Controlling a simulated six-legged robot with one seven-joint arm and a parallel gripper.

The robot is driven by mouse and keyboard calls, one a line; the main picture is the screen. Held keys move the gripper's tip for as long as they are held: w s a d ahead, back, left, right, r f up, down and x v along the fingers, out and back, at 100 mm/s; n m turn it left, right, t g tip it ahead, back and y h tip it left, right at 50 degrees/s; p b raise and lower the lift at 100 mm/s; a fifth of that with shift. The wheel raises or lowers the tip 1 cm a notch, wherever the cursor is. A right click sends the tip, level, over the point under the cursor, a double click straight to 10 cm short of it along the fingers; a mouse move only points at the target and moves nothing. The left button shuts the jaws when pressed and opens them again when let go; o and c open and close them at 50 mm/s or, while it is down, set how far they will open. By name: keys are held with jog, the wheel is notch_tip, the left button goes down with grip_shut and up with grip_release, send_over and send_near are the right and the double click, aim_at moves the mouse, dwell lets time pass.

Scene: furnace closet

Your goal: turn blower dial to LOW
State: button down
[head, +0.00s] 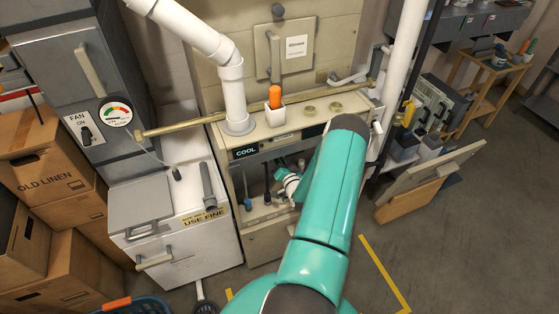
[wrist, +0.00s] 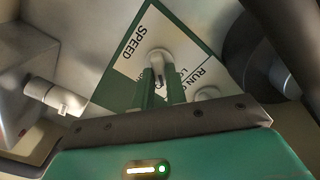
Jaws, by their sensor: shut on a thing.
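In the wrist view, a small pale knob (wrist: 158,58), which I take to be the blower dial, stands on a green and white label plate (wrist: 125,75). The plate reads "SPEED" on one side and "RUN" with a partly covered "LO" on the other. The two green fingers of my gripper (wrist: 160,76) are shut on the knob. The knob's pointer and exact setting cannot be made out. In the head view, my teal arm reaches to the furnace front and hides the dial and my gripper.
A white fitting (wrist: 55,97) sits left of my gripper, and a dark round part (wrist: 265,55) sits close at right. The furnace (head: 290,120) has a "COOL" display (head: 246,152) above its open bay. A brass-colored rail (head: 180,127) runs across it. Boxes (head: 45,175) stand left.

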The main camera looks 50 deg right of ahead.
jog(key=shift+a+n, duration=0.1)
jog(key=shift+n, duration=3.7)
jog(key=c, duration=1.4)
grip_release()
jog(key=shift+c, duration=0.2)
jog(key=v, duration=1.3)
jog(key=shift+s+a, duration=0.2)
jog(key=shift+s, duration=0.1)
